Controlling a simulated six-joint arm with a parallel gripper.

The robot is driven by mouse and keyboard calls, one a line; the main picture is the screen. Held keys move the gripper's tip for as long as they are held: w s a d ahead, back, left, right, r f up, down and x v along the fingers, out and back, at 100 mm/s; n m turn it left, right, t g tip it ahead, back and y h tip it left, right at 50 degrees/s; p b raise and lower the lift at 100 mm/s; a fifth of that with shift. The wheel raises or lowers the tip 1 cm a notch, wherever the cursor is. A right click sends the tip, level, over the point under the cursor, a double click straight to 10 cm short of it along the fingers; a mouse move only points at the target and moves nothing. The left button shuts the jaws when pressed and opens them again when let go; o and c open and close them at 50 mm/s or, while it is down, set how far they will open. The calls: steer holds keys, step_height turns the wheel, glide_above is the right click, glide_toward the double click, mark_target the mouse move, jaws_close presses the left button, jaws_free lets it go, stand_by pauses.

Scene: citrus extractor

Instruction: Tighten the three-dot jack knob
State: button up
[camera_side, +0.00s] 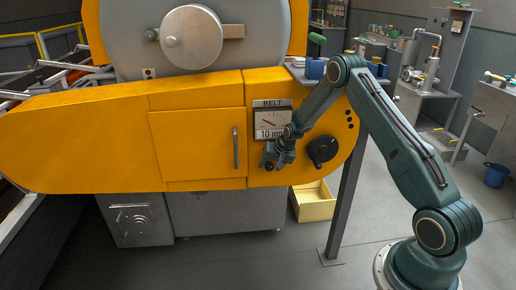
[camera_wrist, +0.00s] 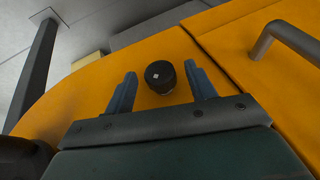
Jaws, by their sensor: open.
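A small black round knob (camera_wrist: 160,77) with one pale square mark on its face stands on the yellow panel in the wrist view. My gripper (camera_wrist: 160,82) is open, with one blue finger on each side of this knob and a visible gap to each. In the side view my gripper (camera_side: 270,163) is at the lower part of the yellow panel, below the belt gauge. A larger black knob (camera_side: 322,150) is on the panel to its right. Three dark dots (camera_side: 349,115) run in a column above and right of that larger knob. I cannot tell which knob the dots label.
The belt gauge (camera_side: 272,122) is just above my gripper. A vertical door handle (camera_side: 236,148) stands out to its left and also shows in the wrist view (camera_wrist: 285,38). A grey post (camera_side: 347,205) and a yellow bin (camera_side: 314,203) are below right.

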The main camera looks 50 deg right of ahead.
steer(key=shift+c, duration=0.2)
steer(key=c, duration=0.9)
steer(key=shift+d, duration=0.1)
steer(key=t+y, duration=0.2)
steer(key=m+t+y, duration=0.1)
steer(key=shift+s+d+f+t, duration=0.25)
steer(key=shift+s+t, duration=0.05)
steer(key=shift+t, duration=0.1)
steer(key=shift+s+f+m+t+y, duration=0.15)
steer(key=shift+m+t+y, duration=0.35)
steer(key=shift+t+y, duration=0.85)
steer(key=shift+t, duration=0.25)
steer(key=o, duration=0.9)
steer(key=shift+o, duration=0.2)
